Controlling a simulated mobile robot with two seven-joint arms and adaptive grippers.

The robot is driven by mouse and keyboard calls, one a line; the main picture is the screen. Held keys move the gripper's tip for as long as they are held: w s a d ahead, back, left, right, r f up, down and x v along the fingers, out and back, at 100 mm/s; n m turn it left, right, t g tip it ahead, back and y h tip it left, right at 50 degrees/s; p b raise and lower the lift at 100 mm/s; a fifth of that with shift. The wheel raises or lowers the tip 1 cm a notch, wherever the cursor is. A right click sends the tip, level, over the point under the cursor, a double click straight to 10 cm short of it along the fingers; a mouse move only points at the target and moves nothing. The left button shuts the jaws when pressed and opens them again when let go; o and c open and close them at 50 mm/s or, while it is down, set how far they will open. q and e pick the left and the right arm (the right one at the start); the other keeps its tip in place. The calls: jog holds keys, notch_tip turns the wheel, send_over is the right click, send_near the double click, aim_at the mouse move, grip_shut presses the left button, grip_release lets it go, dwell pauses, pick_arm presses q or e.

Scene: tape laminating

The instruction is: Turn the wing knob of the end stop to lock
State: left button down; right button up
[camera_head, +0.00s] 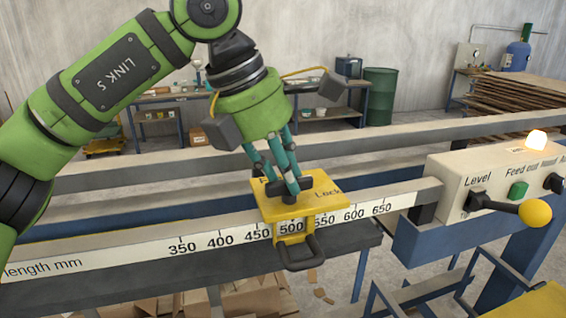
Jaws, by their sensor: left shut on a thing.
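The yellow end stop (325,202) sits on the ruler rail (215,238), near the 500 mark. Its top plate carries the word "Lock" on the right side. A dark loop handle (300,255) hangs at its front. My left gripper (291,192) points down over the top plate, its teal fingers shut on the dark wing knob (289,199). The fingers hide most of the knob, so its angle cannot be told. Part of the lettering on the left of the plate is covered. My right gripper is not in view.
A control box (460,180) with a yellow-ball lever (534,212) and a green button stands at the rail's right end. A second rail (400,133) runs behind. Cardboard (235,300) lies below. A green drum (378,96) and workbenches stand far back.

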pick_arm(q)
jog(key=shift+d+m, duration=0.1)
jog(key=shift+m, duration=0.5)
jog(key=c, duration=1.1)
grip_release()
jog(key=v, duration=1.2)
jog(key=shift+w, duration=0.25)
